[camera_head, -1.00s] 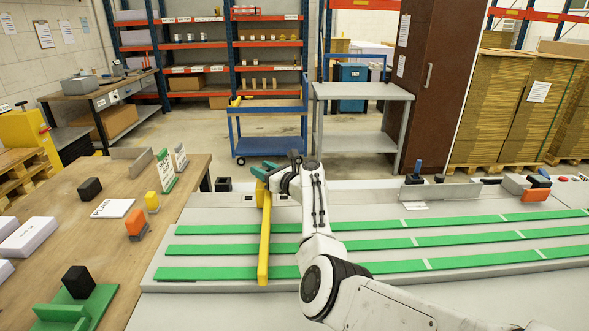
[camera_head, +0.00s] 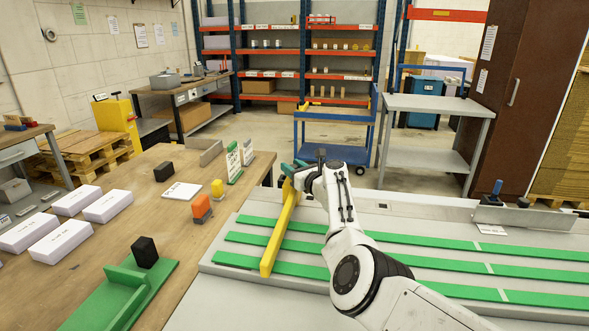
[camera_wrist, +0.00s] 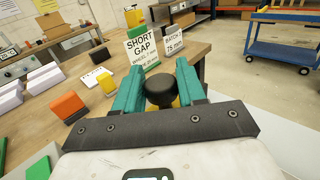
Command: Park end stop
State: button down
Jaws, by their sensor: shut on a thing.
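The end stop is a long yellow bar (camera_head: 279,232) lying across the green strips at the left end of the grey machine bed (camera_head: 225,262). My gripper (camera_head: 303,164) is at the far end of the bar. In the wrist view, the teal fingers of my gripper (camera_wrist: 158,88) are shut on a round black knob (camera_wrist: 159,92). Yellow shows just below the knob, between the fingers. The contact between the bar and the bed is too small to judge.
A blue cart (camera_head: 333,136) stands behind.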

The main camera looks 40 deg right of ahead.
jog(key=c, duration=0.8)
grip_release()
jog(key=shift+s+p, duration=0.4)
jog(key=shift+s, duration=0.05)
jog(key=shift+s+a+p, duration=0.15)
jog(key=shift+s+p, duration=0.25)
jog(key=shift+s, duration=1.25)
jog(key=shift+s+a+p, duration=0.15)
jog(key=shift+s+p, duration=0.3)
jog(key=shift+s, duration=1.15)
jog(key=shift+s+a+p, duration=0.15)
jog(key=shift+s+p, duration=0.25)
jog(key=shift+s, duration=1.25)
